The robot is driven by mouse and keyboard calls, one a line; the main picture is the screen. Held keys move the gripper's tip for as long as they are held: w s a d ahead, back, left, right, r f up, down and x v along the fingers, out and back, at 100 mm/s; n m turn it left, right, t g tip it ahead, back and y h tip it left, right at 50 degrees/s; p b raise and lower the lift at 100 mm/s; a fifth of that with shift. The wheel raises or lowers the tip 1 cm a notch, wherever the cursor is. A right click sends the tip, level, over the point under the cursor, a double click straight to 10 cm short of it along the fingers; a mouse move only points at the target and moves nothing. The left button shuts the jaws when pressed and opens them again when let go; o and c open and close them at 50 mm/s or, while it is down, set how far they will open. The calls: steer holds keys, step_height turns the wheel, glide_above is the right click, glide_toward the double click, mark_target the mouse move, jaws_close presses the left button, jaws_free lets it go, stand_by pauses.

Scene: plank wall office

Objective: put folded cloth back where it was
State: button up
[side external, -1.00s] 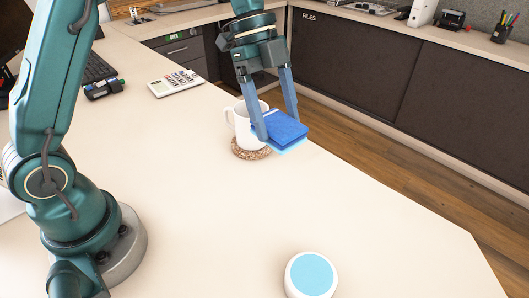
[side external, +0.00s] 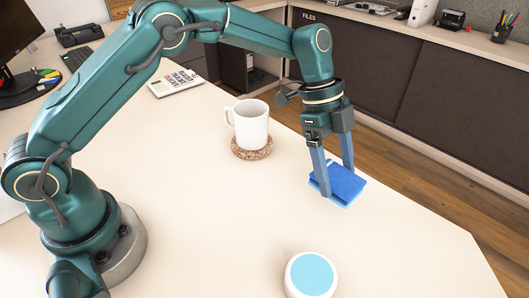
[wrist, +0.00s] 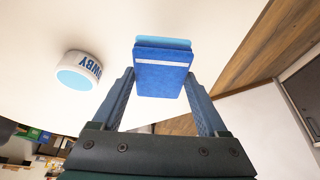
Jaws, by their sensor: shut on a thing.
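The folded cloth (side external: 338,183) is blue with a lighter blue layer underneath and a pale stripe. My gripper (side external: 338,184) is shut on it, with one finger at each side. The cloth also shows between the fingers in the wrist view (wrist: 162,78). It is near the right edge of the desk, and I cannot tell whether it touches the desk top or hangs just above it.
A white mug (side external: 251,124) stands on a cork coaster (side external: 252,153) left of my gripper. A round white object with a light blue top (side external: 311,275) sits at the front, lettered in the wrist view (wrist: 82,70). A calculator (side external: 175,82) lies farther back. The desk (side external: 200,220) between is clear.

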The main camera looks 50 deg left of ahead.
mark_target(338, 193)
steer(key=shift+d+f, duration=0.45)
steer(key=shift+d, duration=0.25)
steer(key=shift+f, duration=2)
steer(key=o, duration=1.2)
steer(key=shift+f, duration=0.1)
